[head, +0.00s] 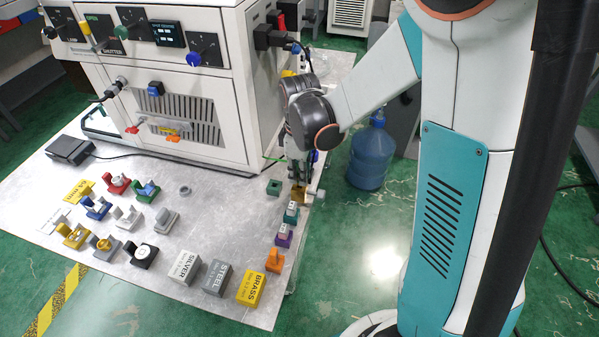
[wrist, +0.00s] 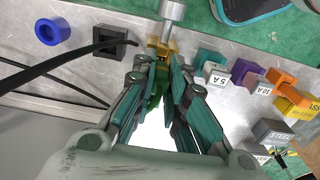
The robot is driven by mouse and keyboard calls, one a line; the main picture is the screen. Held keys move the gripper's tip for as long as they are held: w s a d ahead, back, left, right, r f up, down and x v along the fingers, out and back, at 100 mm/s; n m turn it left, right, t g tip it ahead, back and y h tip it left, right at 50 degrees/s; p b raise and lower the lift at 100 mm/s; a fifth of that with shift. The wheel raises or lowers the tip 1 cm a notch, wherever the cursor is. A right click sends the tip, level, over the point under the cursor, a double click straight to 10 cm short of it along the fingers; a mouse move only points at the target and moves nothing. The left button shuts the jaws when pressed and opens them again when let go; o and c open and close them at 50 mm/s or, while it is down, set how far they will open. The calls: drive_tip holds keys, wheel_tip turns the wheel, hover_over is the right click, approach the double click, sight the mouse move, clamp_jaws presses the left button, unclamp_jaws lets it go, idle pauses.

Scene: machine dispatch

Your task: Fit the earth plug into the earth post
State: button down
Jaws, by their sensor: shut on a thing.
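My gripper (wrist: 160,66) points down at the right edge of the table, and its fingers are closed around a green piece (wrist: 155,90), which looks like the earth plug. A thin green lead (head: 272,158) runs to the gripper in the head view. The brass-coloured block with a grey round knob, apparently the earth post (head: 299,194), lies right at the fingertips; it also shows in the wrist view (wrist: 161,46). The fingers hide most of the plug, and I cannot tell whether it is inside the post.
Teal (head: 291,213), purple (head: 283,236) and orange (head: 273,261) blocks line the table edge nearby. A dark square socket (wrist: 103,43) and blue ring (wrist: 48,31) are on the other side. The white machine (head: 170,90) stands behind; a green block (head: 273,187) sits close left.

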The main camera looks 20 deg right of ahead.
drive_tip(key=shift+f+b, duration=0.8)
drive_tip(key=shift+f, duration=0.05)
idle(0.5)
drive_tip(key=c, duration=1.5)
unclamp_jaws()
drive_tip(key=shift+c, duration=0.2)
drive_tip(key=shift+r+p, duration=1.3)
drive_tip(key=shift+r, duration=0.5)
